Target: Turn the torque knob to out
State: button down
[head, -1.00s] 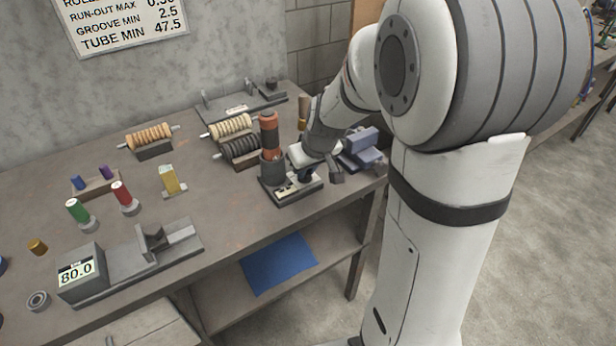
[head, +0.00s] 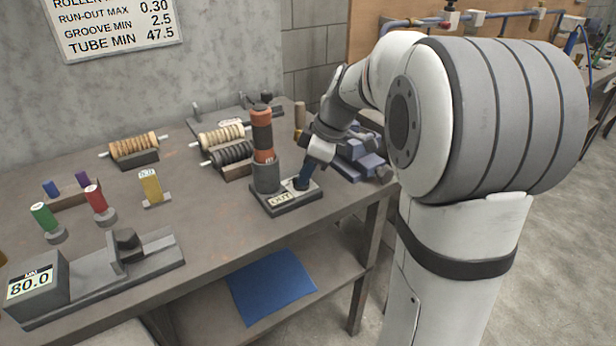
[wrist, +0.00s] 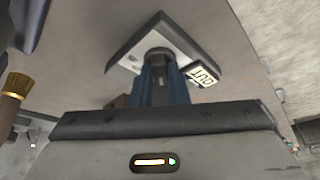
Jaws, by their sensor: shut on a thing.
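The torque unit's dark base (head: 290,204) sits near the front edge of the bench. It carries a grey and orange upright post (head: 262,135) and a white label reading OUT (head: 281,198). My gripper (head: 303,184) points down onto the base, right of the post. In the wrist view its blue fingers (wrist: 162,78) are shut on the dark round knob (wrist: 158,52), beside the OUT label (wrist: 204,75). The knob is hidden in the head view, and its pointing direction cannot be told.
Blue-grey blocks (head: 358,158) stand close behind and right of my gripper. Ribbed rollers (head: 232,153) lie behind the post. A gauge reading 80.0 (head: 38,283) and coloured cylinders are at left. The bench front between gauge and base is clear.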

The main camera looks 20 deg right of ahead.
jog(key=shift+w+n+g, duration=0.15)
jog(key=shift+n+g, duration=0.25)
jog(key=shift+n, duration=0.6)
jog(key=c, duration=1.4)
grip_release()
jog(key=v, duration=0.7)
jog(key=shift+d+r+p, duration=0.25)
jog(key=shift+r+p, duration=0.1)
jog(key=shift+p, duration=0.1)
